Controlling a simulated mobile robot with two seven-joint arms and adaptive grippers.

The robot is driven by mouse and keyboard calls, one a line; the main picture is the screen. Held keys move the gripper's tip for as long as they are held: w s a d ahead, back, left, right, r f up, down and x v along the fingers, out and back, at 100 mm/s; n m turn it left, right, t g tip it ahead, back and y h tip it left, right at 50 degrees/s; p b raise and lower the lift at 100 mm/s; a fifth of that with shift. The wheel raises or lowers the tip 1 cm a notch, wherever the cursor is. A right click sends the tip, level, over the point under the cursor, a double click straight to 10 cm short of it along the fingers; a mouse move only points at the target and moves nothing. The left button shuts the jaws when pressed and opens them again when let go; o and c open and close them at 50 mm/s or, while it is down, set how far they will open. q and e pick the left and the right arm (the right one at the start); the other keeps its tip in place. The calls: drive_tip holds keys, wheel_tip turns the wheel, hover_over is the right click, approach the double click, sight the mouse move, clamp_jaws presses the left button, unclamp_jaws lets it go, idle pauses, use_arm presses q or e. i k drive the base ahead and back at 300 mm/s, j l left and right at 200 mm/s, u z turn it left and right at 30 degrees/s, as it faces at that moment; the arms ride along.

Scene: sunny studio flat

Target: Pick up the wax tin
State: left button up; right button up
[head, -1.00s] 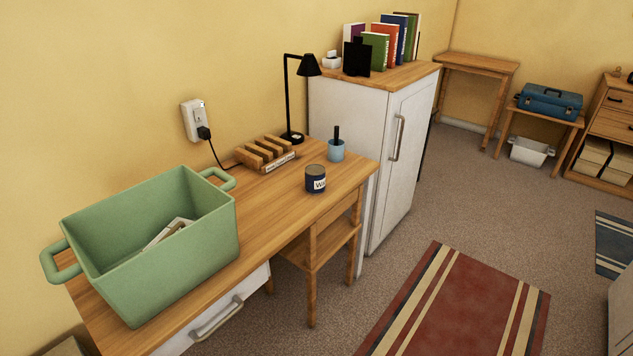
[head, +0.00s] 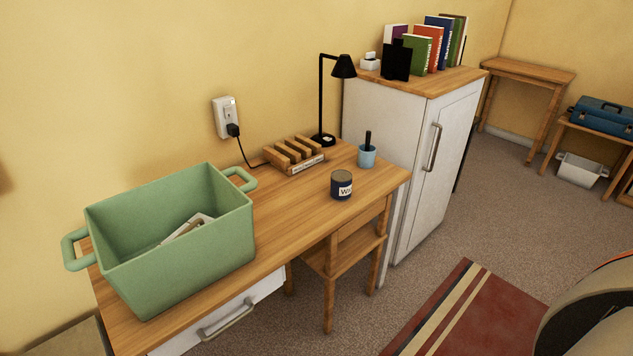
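The wax tin (head: 341,186) is a small dark blue can with a pale label and a grey-brown top. It stands upright on the wooden desk (head: 290,222), near the front edge and towards its right end. Nothing touches it. Neither of my grippers shows in the head view. A rounded dark and pale shape at the lower right edge may be part of my own arm, but I cannot tell which part.
A green handled bin (head: 178,262) with something pale inside fills the desk's left end. Behind the tin are a slotted wooden rack (head: 293,156), a black lamp (head: 322,95) and a blue cup (head: 367,156).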

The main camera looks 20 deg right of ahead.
sight(342, 180)
drive_tip(key=l+u, duration=0.3)
drive_tip(key=l, duration=0.65)
drive_tip(key=k+l+u, duration=0.1)
drive_tip(key=l+u, duration=0.15)
drive_tip(key=l, duration=1.4)
drive_tip(key=k+l, duration=0.15)
drive_tip(key=l, duration=0.5)
drive_tip(key=l+u, duration=0.1)
drive_tip(key=l, duration=0.55)
drive_tip(key=k, duration=0.05)
